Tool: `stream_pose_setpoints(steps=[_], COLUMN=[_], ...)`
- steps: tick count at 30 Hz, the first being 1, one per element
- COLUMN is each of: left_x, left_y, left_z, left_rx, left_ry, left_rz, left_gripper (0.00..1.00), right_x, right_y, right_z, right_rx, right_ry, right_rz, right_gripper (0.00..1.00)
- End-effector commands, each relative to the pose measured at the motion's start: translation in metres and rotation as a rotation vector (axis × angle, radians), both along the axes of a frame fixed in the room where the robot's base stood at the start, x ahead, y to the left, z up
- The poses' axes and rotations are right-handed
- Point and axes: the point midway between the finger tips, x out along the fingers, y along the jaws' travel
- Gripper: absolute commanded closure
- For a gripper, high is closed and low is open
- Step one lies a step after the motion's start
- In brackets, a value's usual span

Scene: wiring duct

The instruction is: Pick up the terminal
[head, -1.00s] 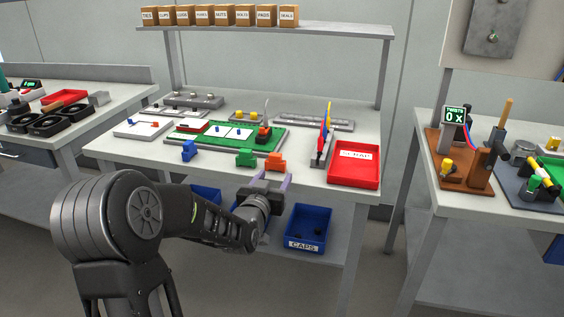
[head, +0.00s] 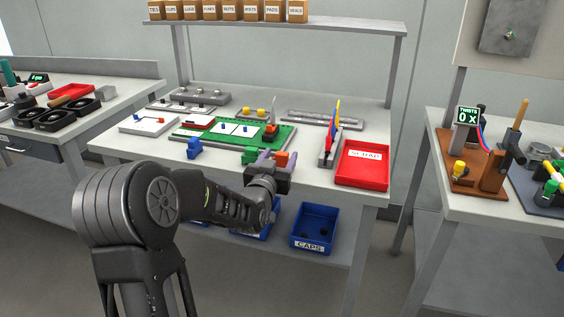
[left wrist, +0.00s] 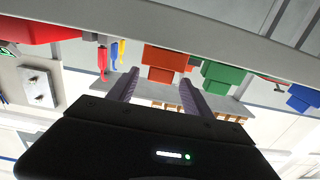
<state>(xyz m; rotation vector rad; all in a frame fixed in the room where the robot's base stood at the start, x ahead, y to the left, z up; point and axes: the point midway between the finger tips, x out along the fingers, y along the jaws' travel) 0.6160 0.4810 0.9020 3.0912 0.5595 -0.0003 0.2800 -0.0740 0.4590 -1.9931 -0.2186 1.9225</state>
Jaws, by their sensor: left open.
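Three small block terminals stand along the front of the bench. The blue one (head: 194,149) is at the left, the green one (head: 248,157) in the middle, and the orange one (head: 281,158) at the right. My left gripper (head: 276,158) is at the bench's front edge, partly hiding the green and orange terminals. In the left wrist view, its purple fingers (left wrist: 157,88) are apart and empty. They point toward the orange terminal (left wrist: 168,62); the green terminal (left wrist: 222,73) is to its right and the blue one (left wrist: 303,97) farther right. I see no contact. My right gripper is out of view.
A red scrap tray (head: 362,166) lies right of the terminals. A grey holder with red, blue and yellow upright pieces (head: 331,130) stands beside it. A green board (head: 228,133) lies behind. A blue caps bin (head: 314,228) sits below the bench top.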

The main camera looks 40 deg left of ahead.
Motion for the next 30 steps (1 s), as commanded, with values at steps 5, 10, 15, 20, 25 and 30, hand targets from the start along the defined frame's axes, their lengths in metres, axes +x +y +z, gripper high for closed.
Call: stream_pose_setpoints(steps=[5,10,15,20,25,30], left_x=[0.001,0.017,0.041,0.049,0.049,0.049], left_y=[0.000,0.006,0.014,0.018,0.017,0.017], left_z=[0.000,0.000,0.000,0.000,0.000,0.000], left_rx=[0.000,0.000,0.000,0.000,0.000,0.000], left_ry=[0.000,0.001,0.001,-0.001,-0.001,0.000], left_rz=[0.000,0.000,0.000,0.000,0.000,0.000], left_gripper=[0.42,0.42,0.42,0.42,0.42,0.42], right_x=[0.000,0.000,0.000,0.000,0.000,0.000], right_y=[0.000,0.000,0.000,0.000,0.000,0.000], right_z=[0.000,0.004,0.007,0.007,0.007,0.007], right_rx=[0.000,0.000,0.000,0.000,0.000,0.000], right_ry=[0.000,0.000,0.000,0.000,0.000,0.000], right_rz=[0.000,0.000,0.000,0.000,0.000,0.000], right_gripper=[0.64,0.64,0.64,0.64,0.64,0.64])
